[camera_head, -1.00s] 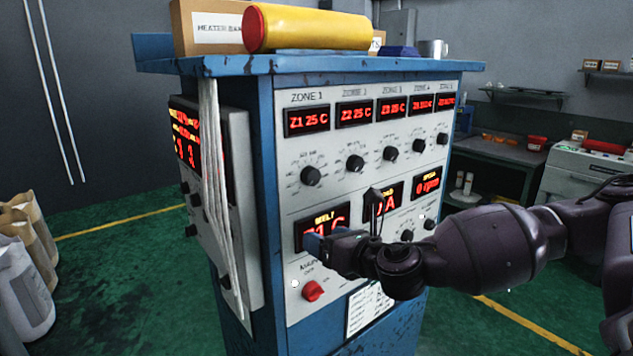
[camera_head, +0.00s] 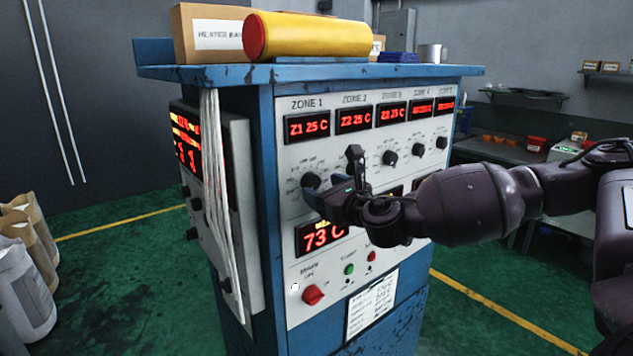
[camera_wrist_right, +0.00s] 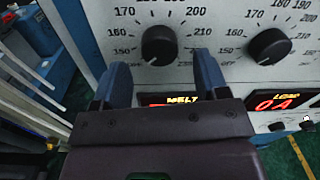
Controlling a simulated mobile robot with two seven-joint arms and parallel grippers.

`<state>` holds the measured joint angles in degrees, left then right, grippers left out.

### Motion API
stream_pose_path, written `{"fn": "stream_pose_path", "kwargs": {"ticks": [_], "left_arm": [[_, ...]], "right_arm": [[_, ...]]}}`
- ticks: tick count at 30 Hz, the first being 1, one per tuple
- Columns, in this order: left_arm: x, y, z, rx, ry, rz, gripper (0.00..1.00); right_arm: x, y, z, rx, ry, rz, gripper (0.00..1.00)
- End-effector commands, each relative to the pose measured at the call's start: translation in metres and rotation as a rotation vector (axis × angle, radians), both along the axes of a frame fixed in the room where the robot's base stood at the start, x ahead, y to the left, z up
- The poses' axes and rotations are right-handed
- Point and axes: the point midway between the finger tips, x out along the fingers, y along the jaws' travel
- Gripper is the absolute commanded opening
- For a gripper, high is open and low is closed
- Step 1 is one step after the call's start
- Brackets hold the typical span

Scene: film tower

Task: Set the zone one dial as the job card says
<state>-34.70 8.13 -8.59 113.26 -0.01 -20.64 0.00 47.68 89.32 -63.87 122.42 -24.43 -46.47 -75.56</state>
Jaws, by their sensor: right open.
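The zone one dial (camera_head: 311,181) is a black round knob on the cabinet's white panel, under the red display (camera_head: 307,126) reading Z1 25 C. In the right wrist view the dial (camera_wrist_right: 159,46) sits just beyond my fingertips, with scale numbers from 150 up around it. Its exact setting is hard to read. My right gripper (camera_head: 328,198) is open, below and slightly right of the dial in the head view. In the wrist view its blue fingers (camera_wrist_right: 163,76) are on either side of the dial's line, apparently not touching it. The job card (camera_head: 371,305) hangs low on the panel, its print too small to read.
Other zone dials (camera_head: 390,158) stand to the right, close to my arm. A red knob (camera_head: 313,294) and a green button (camera_head: 349,269) are below. White cables (camera_head: 215,190) hang at the cabinet's left corner. A yellow roll (camera_head: 310,35) lies on top.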

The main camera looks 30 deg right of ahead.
Motion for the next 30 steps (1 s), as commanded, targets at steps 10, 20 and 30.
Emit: {"fn": "stream_pose_path", "kwargs": {"ticks": [10,20,30], "left_arm": [[-0.005,0.001,0.0,0.0,0.016,0.003,0.43],[-0.006,0.001,-0.002,0.0,0.018,0.003,0.43],[-0.005,0.001,0.0,0.0,0.014,0.003,0.43]], "right_arm": [[0.029,0.001,0.0,0.0,0.001,0.0,0.67],[0.029,0.001,-0.001,0.0,0.001,0.0,0.6],[0.029,0.001,-0.001,0.001,0.001,0.0,0.18]]}}
